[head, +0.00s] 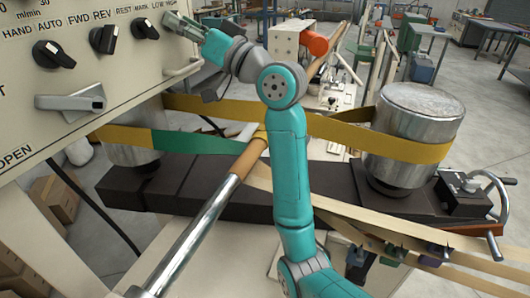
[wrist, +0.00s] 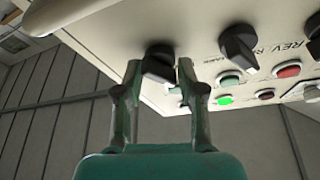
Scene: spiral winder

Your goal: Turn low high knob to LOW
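The low high knob (wrist: 158,62) is black and sits on the beige panel. In the wrist view it lies between the fingertips of my gripper (wrist: 160,70), one finger on each side. The fingers stand apart, and it is unclear whether either touches the knob. In the head view my gripper (head: 184,24) is at the panel's right end by the LOW HIGH label (head: 170,4), and it mostly hides this knob. Which way the knob points cannot be told.
Other black knobs sit beside it: REST MARK (head: 144,29), FWD REV (head: 103,40) and HAND AUTO (head: 53,54). A panel handle (head: 184,70) is just below my gripper. Lit and coloured buttons (wrist: 225,101) show in the wrist view. A steel drum with yellow belt (head: 415,120) stands right.

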